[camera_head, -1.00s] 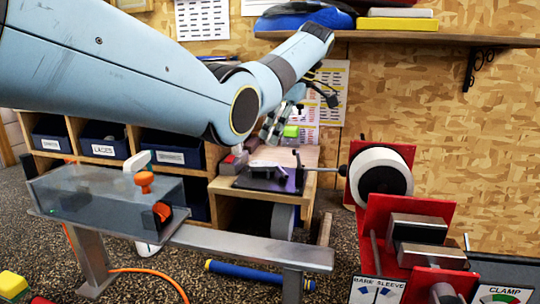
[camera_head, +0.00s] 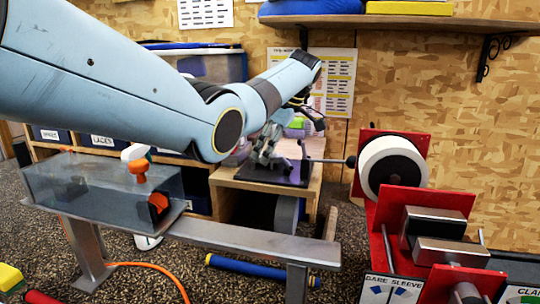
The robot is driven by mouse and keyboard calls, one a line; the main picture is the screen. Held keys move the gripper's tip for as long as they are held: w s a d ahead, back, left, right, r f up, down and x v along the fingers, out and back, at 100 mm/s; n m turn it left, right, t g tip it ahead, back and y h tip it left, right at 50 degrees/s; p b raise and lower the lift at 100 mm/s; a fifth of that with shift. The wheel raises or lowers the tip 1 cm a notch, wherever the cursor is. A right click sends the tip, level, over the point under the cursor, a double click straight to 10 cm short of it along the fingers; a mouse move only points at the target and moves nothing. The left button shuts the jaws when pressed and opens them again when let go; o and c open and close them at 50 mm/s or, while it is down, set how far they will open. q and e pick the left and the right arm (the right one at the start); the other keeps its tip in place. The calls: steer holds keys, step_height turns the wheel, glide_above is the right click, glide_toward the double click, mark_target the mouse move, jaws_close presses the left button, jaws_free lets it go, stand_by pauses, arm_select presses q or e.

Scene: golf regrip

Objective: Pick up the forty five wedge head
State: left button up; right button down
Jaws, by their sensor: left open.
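My left gripper (camera_head: 267,151) comes in from the left on its pale blue arm. Its grey fingers point down, open, over the dark purple mat (camera_head: 297,175) on the wooden bench top. No single club head can be clearly made out on the mat now. The gripper covers much of the mat, so I cannot tell whether the forty five wedge head lies between the fingers or behind them. My right gripper is not in view.
A thin rod runs from the mat's right side to a white wheel (camera_head: 392,165) on a red stand. A metal clamp block (camera_head: 438,222) stands right of it. A clear grey box (camera_head: 95,190) sits on the front metal beam (camera_head: 255,241). A shelf (camera_head: 420,24) is above.

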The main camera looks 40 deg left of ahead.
arm_select(q)
steer(key=shift+a+f, duration=0.15)
steer(key=shift+f, duration=0.25)
steer(key=c, duration=1.2)
steer(key=shift+c, duration=0.2)
steer(key=shift+r, duration=0.15)
